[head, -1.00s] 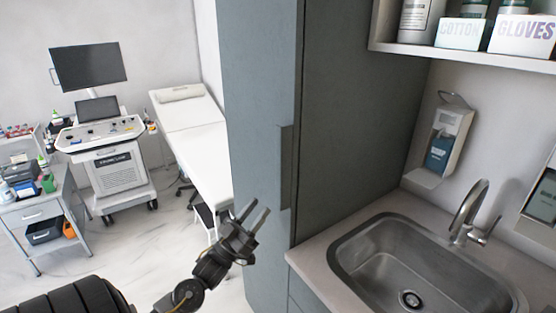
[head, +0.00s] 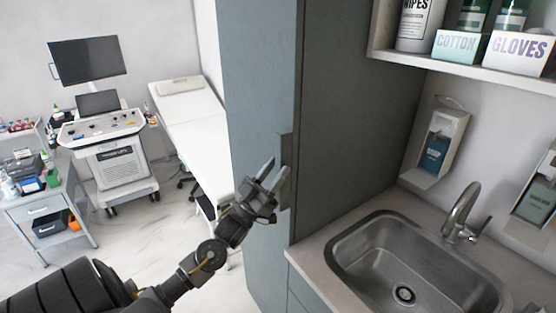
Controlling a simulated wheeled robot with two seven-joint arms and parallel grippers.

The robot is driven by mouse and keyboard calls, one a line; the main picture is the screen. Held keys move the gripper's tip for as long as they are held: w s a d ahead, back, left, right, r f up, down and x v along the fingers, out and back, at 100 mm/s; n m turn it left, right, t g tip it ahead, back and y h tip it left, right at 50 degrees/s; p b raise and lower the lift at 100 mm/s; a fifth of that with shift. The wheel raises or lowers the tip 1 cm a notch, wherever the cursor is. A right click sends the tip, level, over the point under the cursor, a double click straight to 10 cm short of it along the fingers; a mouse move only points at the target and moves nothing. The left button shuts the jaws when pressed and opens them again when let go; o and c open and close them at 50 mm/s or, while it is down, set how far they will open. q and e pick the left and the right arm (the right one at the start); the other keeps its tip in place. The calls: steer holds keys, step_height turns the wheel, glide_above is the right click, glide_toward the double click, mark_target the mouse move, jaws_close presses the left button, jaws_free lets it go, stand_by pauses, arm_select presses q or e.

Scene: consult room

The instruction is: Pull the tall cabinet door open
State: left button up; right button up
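The tall grey-blue cabinet door (head: 256,90) stands in the middle of the head view and looks closed. My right gripper is not in view.
A counter with a steel sink (head: 395,262) and tap (head: 461,212) adjoins the cabinet on the right, under a shelf (head: 480,68) with boxes and bottles. An exam bed (head: 200,135), an ultrasound cart (head: 118,165) and a drawer trolley (head: 42,212) stand at the left. Floor before them is clear.

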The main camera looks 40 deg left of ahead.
arm_select(q)
steer(key=shift+w+d+r, duration=0.15)
steer(key=shift+w+r, duration=0.3)
jaws_close()
